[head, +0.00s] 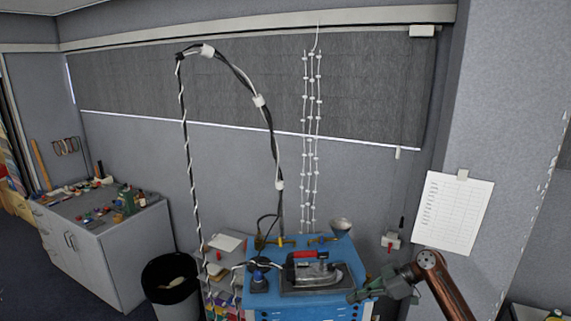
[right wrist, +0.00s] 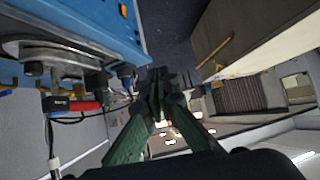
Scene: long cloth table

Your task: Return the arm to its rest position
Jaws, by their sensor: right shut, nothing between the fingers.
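My right gripper (head: 358,295) is at the lower right of the head view, beside the right side of the blue cabinet (head: 300,312). Its arm comes in from the right. In the right wrist view its fingers (right wrist: 160,82) are together, with nothing between them. My left gripper is not in view.
An iron with a red handle (head: 306,255) stands on the blue cabinet, close to my right gripper. A black bin (head: 172,280) and a grey cabinet (head: 95,235) with small items stand left. A paper sheet (head: 452,212) hangs on the right wall.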

